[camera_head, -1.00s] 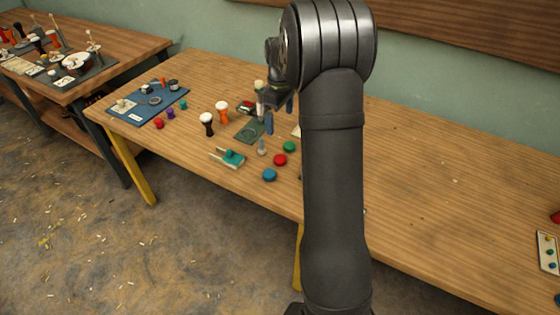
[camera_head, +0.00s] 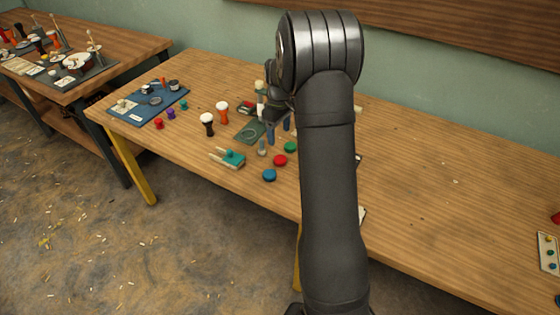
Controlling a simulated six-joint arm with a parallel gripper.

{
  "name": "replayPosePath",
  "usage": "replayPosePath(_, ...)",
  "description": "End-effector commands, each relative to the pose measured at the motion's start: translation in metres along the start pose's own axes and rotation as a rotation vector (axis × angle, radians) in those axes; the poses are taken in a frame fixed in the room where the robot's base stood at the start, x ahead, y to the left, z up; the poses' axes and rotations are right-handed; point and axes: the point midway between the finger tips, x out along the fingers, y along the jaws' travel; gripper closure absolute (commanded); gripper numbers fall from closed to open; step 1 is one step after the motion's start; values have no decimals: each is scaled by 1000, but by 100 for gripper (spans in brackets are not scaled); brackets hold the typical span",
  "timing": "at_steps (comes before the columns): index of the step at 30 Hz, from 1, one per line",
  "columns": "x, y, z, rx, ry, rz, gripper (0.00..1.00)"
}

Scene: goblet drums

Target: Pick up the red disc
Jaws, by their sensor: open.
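The red disc (camera_head: 280,160) lies flat on the wooden table, between a green disc (camera_head: 290,147) to its upper right and a blue disc (camera_head: 269,175) to its lower left. My gripper (camera_head: 279,129) is just left of my arm, partly hidden by it.
A dark green mat (camera_head: 248,131) lies behind. A blue mat (camera_head: 150,104) is farther left. The table's right side is mostly clear.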

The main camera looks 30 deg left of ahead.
Motion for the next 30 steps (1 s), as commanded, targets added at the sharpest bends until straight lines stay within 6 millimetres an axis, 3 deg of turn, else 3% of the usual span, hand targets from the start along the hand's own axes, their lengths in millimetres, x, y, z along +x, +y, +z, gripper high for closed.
replayPosePath(3, 28, -1, 1, 0, -4, -4, 34)
replayPosePath(7, 50, 0, 1, 0, -2, -2, 34)
replayPosePath(17, 72, 0, 1, 0, -1, -1, 34)
replayPosePath(25, 111, 1, 4, -1, -2, -3, 34)
replayPosePath(30, 116, 1, 3, -1, 2, 0, 34)
